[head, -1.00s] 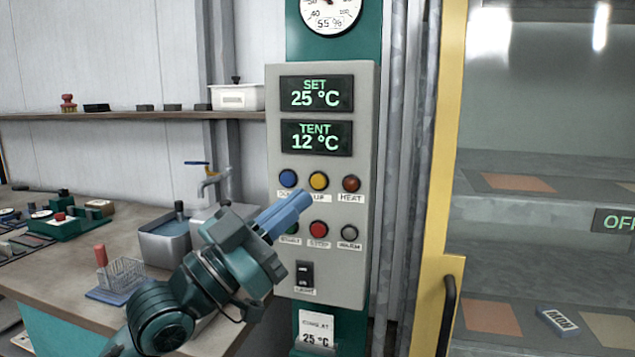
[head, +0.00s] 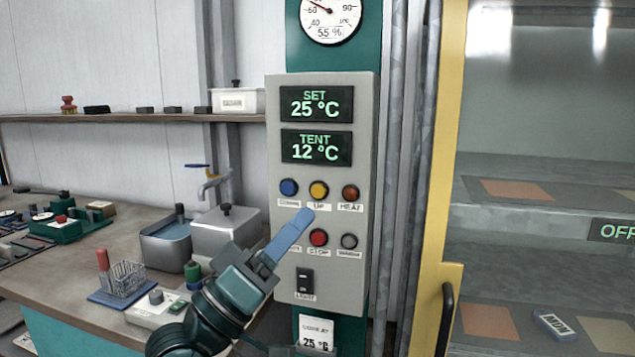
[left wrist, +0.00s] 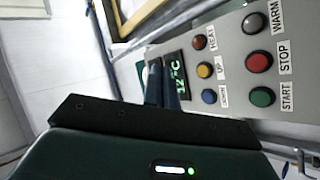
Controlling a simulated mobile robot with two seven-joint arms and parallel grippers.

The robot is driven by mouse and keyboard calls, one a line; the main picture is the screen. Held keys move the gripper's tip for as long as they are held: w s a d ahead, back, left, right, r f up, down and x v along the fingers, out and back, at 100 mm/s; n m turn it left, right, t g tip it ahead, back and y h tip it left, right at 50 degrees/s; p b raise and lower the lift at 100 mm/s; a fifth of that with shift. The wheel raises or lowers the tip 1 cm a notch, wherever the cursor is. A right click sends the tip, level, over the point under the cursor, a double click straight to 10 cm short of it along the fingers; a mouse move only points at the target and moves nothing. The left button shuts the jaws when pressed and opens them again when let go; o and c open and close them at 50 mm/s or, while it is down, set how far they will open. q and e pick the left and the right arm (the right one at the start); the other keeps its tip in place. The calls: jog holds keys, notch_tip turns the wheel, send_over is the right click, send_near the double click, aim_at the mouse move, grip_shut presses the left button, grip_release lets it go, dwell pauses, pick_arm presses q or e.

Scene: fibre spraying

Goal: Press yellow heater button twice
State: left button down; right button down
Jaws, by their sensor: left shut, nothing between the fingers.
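The yellow button (head: 318,190), labelled UP, sits in the upper button row of the grey control panel (head: 275,130), between a blue button (head: 288,187) and a red-brown HEAT button (head: 351,193). It also shows in the left wrist view (left wrist: 205,70). My left gripper (head: 303,217) is shut and empty, its blue fingertips just below and left of the yellow button in the picture. I see no contact. In the left wrist view the fingers (left wrist: 162,75) point toward the displays. The SET display (head: 316,104) reads 25 °C; the TENT display (head: 316,147) reads 12 °C.
Below are a red STOP button (head: 318,238) and a grey button (head: 349,241); the green START button (left wrist: 262,97) is hidden by my fingers in the head view. A light switch (head: 305,281) is lower. A cluttered bench (head: 60,280) stands left, a yellow-framed cabinet (head: 436,200) right.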

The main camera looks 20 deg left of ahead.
aim_at(318, 191)
pick_arm(q)
jog(key=n+t+y, duration=0.1)
jog(key=n, duration=0.4)
jog(key=s+n+t+y+p, duration=0.1)
jog(key=n, duration=0.4)
jog(key=a+n+t+y, duration=0.1)
jog(key=n+y, duration=0.1)
jog(key=n, duration=0.3)
jog(key=shift+s+t, duration=0.4)
pick_arm(e)
jog(key=shift+s+d, duration=0.1)
jog(key=shift+d, duration=0.3)
jog(key=shift+r, duration=0.1)
pick_arm(q)
jog(key=w+b, duration=0.1)
jog(key=w, duration=0.7)
jog(key=shift+w+b, duration=0.4)
pick_arm(e)
jog(key=shift+a, duration=0.45)
pick_arm(q)
jog(key=shift+d+r, duration=0.1)
pick_arm(e)
jog(key=shift+d+f, duration=0.1)
jog(key=shift+f, duration=0.1)
pick_arm(q)
jog(key=shift+w, duration=0.15)
